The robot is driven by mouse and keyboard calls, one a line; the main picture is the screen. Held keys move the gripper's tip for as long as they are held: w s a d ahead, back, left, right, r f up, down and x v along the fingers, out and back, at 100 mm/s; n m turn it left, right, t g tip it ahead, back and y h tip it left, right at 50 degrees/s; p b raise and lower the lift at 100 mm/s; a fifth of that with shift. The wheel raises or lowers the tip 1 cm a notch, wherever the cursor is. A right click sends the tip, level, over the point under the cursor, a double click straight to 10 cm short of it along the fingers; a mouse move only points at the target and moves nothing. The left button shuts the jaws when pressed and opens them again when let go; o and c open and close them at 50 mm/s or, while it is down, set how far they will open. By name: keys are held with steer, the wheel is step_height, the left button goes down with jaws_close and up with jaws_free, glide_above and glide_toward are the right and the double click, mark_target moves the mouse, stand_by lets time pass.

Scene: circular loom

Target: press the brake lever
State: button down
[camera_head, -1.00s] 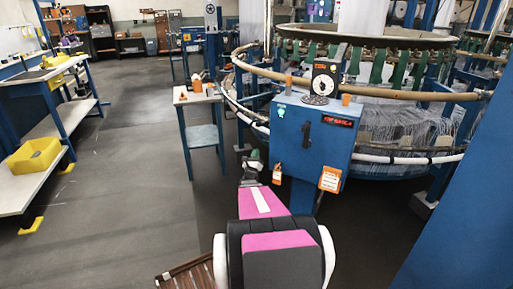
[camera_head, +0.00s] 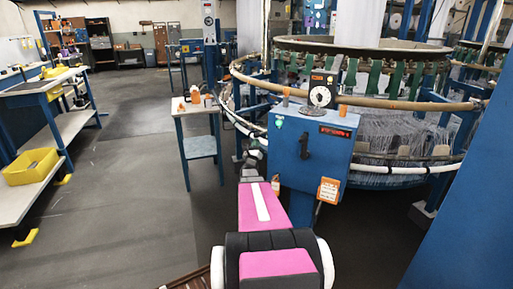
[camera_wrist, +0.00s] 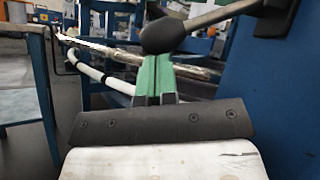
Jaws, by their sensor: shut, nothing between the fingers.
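The brake lever (camera_head: 306,143) is a black handle on the front of a blue control box (camera_head: 288,158). In the wrist view a dark lever with a rounded knob (camera_wrist: 165,35) reaches left from its mount on the blue box. My gripper (camera_wrist: 158,66) has green fingers, shut together and empty, with their tips just below the knob in the picture. I cannot tell whether the tips touch it. In the head view my gripper (camera_head: 253,147) is at the left of the box, small and partly hidden by my arm.
The circular loom (camera_head: 400,95) with its tan ring stands behind the box. A small side table (camera_head: 201,109) is to the left of it. An orange-and-white tag (camera_head: 328,190) hangs from the box. A workbench with a yellow bin (camera_head: 30,166) is at far left; open floor lies between.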

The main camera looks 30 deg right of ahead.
steer(key=shift+w, duration=0.1)
stand_by(0.3)
step_height(320, 180, up, 12)
steer(key=w+a+m+g+h, duration=0.1)
steer(key=w+m+g+h, duration=0.1)
steer(key=m, duration=0.3)
steer(key=shift+w+a+m+g+h, duration=0.4)
steer(key=shift+g+h, duration=0.1)
steer(key=shift+g, duration=0.1)
stand_by(0.3)
